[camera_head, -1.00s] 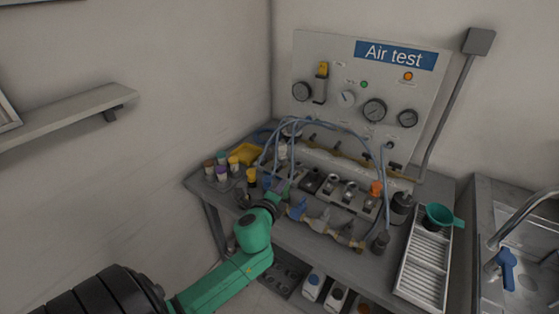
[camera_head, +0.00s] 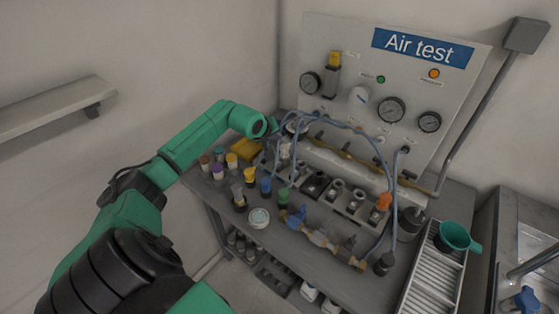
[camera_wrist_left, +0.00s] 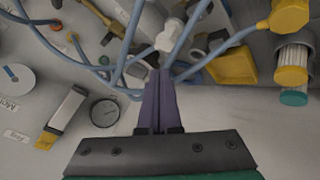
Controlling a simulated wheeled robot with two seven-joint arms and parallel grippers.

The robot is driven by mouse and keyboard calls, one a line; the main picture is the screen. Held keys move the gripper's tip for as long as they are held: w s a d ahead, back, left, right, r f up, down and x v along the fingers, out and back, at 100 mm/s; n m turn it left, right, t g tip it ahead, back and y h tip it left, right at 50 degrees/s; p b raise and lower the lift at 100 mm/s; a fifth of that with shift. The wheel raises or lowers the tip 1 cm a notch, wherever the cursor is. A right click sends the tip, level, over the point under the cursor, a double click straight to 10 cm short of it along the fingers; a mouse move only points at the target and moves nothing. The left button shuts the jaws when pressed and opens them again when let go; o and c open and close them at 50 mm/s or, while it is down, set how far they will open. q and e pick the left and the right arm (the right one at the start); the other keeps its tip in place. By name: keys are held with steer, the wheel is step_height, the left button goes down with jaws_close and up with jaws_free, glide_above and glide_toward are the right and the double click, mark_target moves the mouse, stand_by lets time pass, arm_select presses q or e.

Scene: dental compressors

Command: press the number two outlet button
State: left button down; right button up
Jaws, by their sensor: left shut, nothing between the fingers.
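The Air test panel (camera_head: 345,110) stands at the back of the bench in the head view, with a green round button or lamp (camera_head: 380,79) and an orange one (camera_head: 434,73). I cannot tell which part is the number two outlet button. My left gripper is at the panel's lower left in the head view, its fingers hard to make out. In the left wrist view the left gripper (camera_wrist_left: 160,73) is shut and empty, its tips close to blue hoses (camera_wrist_left: 125,50) and a white fitting (camera_wrist_left: 170,36). Contact cannot be told. My right gripper is not in view.
Several capped bottles (camera_head: 232,160) and a yellow tray (camera_head: 246,149) are at the bench's left. Valves and fittings (camera_head: 320,238) line the front. A green funnel (camera_head: 455,235) sits over a white rack (camera_head: 432,271) at right, beside a sink. A wall shelf (camera_head: 50,108) is at left.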

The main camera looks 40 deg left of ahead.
mark_target(278, 164)
arm_select(q)
steer(key=shift+f, duration=0.15)
step_height(278, 164, down, 8)
steer(key=b, duration=0.4)
steer(key=shift+b, duration=0.3)
steer(key=shift+f+b, duration=0.35)
steer(key=shift+d, duration=0.1)
stand_by(1.3)
steer(key=shift+f+b, duration=0.35)
steer(key=shift+b, duration=0.3)
